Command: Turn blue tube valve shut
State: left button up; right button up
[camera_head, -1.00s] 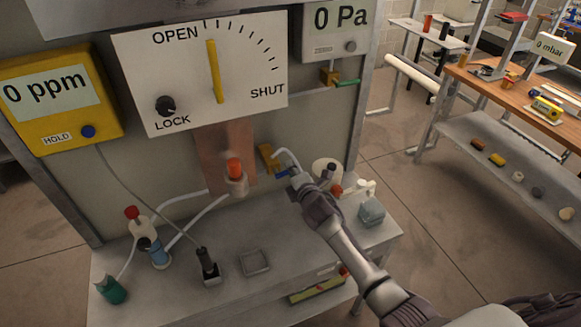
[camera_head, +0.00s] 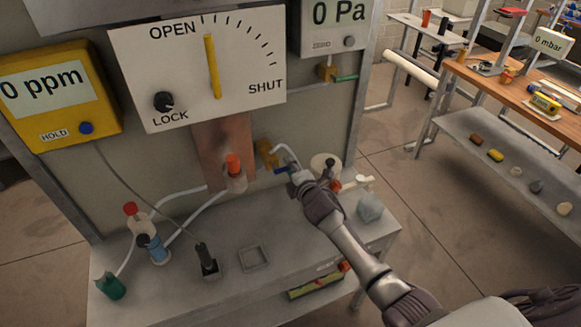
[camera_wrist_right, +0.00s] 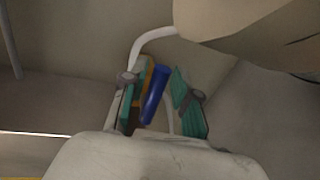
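The blue valve handle (camera_head: 281,170) is on a brass fitting (camera_head: 265,153) with a white tube, low on the grey panel. In the right wrist view the blue handle (camera_wrist_right: 153,95) lies between the two green-padded fingers of my right gripper (camera_wrist_right: 160,100). The fingers are apart, with a gap on the right side of the handle; contact on the left cannot be told. In the head view my right gripper (camera_head: 297,180) partly hides the handle. The yellow pointer (camera_head: 212,65) on the OPEN–SHUT dial (camera_head: 135,60) stands nearly upright. My left gripper is not in view.
Just left of the valve is an orange-capped fitting (camera_head: 234,175). Right of my gripper are a round white part (camera_head: 323,162), white piping and a grey block (camera_head: 370,208). A wooden workbench (camera_head: 510,90) stands at the right.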

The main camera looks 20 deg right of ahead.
jog(key=shift+o, duration=0.3)
jog(key=shift+r, duration=0.1)
jog(key=s+r, duration=0.2)
jog(key=s, duration=0.9)
jog(key=shift+s+d+r, duration=0.15)
jog(key=shift+s, duration=0.25)
